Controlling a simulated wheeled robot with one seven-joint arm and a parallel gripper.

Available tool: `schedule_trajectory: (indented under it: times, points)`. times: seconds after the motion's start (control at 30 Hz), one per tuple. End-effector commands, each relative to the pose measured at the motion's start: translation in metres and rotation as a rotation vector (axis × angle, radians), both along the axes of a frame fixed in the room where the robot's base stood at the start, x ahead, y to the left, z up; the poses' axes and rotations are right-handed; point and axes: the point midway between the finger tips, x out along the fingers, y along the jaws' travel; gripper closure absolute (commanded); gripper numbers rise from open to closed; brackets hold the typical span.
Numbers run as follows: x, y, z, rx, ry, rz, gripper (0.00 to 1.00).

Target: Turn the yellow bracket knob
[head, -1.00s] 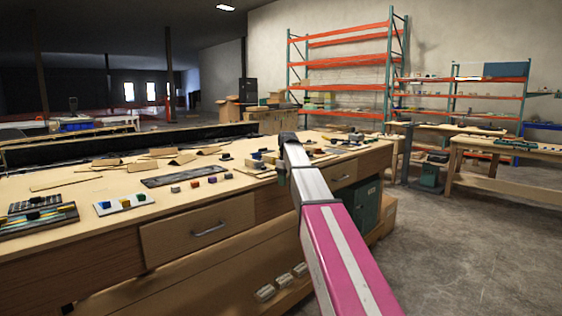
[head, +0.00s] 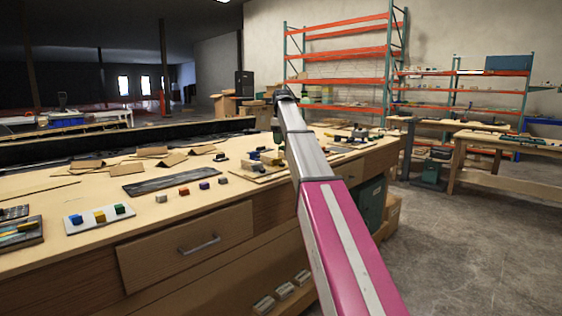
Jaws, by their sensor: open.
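A white panel (head: 78,226) lies on the near left of the workbench. It carries a blue piece (head: 76,220), a yellow piece (head: 99,216) and a green piece (head: 120,209) in a row. The yellow piece may be the bracket knob; its shape is too small to tell. More small yellow parts (head: 268,159) show on a board beside my arm. My pink and white arm reaches up over the bench. My gripper (head: 277,141) shows only as a small dark part below the arm's far end, open, well to the right of the white panel. Its fingers are hardly visible.
Several small coloured blocks (head: 183,191) lie in a row on the workbench (head: 60,184). A dark flat plate (head: 160,184) and cardboard pieces (head: 175,159) lie behind them. A drawer with a handle (head: 199,245) is in the bench front. The concrete floor (head: 465,250) at right is clear.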

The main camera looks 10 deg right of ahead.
Motion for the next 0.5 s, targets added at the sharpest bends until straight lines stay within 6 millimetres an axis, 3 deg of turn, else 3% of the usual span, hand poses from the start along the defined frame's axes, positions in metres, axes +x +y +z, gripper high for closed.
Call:
schedule_trajectory:
  times: [0.5]
  points:
    - [-0.001, 0.0, -0.084, 0.0, 0.001, -0.001, 0.47]
